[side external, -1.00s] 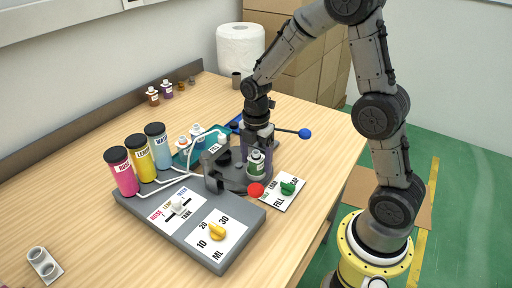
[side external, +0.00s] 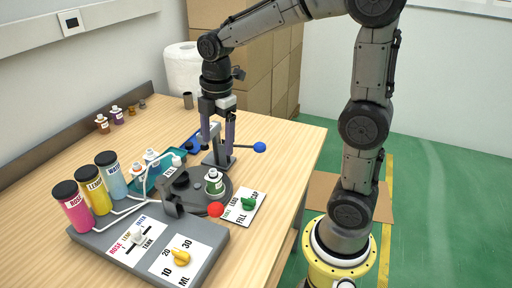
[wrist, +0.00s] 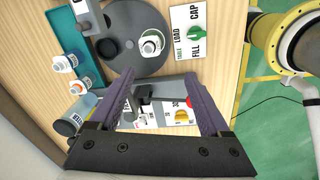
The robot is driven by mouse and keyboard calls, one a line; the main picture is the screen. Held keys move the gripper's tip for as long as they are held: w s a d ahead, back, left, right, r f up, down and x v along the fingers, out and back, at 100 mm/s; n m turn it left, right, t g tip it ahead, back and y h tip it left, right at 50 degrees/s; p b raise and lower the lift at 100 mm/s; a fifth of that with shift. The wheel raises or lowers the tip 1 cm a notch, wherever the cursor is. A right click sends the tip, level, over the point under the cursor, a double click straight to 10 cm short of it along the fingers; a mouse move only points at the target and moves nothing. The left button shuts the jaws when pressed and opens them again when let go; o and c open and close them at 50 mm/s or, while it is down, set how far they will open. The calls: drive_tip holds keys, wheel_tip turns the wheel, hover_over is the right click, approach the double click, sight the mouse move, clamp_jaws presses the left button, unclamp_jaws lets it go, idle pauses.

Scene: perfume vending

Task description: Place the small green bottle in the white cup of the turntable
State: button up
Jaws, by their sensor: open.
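The small green bottle (side external: 214,184), with a white cap, stands upright on the dark turntable (side external: 222,203), at its edge nearest the red knob. In the wrist view the bottle (wrist: 151,42) sits inside a pale ring on the turntable (wrist: 125,58), which appears to be the white cup (wrist: 143,50); its lower part is hard to make out. My gripper (side external: 217,140) is open and empty, above and behind the bottle, clear of it. In the wrist view its two purple fingers (wrist: 158,82) are spread apart with nothing between them.
The grey dosing panel (side external: 205,240), coloured tanks (side external: 92,196) and white tubes stand left and in front. A teal tray (side external: 140,182) holds other bottles. A green-knob card (side external: 247,206) lies right.

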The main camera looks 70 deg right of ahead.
drive_tip(key=s+a+r+m+t, duration=0.1)
drive_tip(key=s+m+t, duration=0.1)
drive_tip(key=s+m, duration=0.5)
drive_tip(key=s+a+r+m+t, duration=0.1)
drive_tip(key=s+a+m+t, duration=0.1)
drive_tip(key=s+m, duration=0.6)
drive_tip(key=shift+s+a+r+t, duration=0.2)
drive_tip(key=shift+s+r+t, duration=0.15)
drive_tip(key=shift+s, duration=0.3)
drive_tip(key=shift+o, duration=0.3)
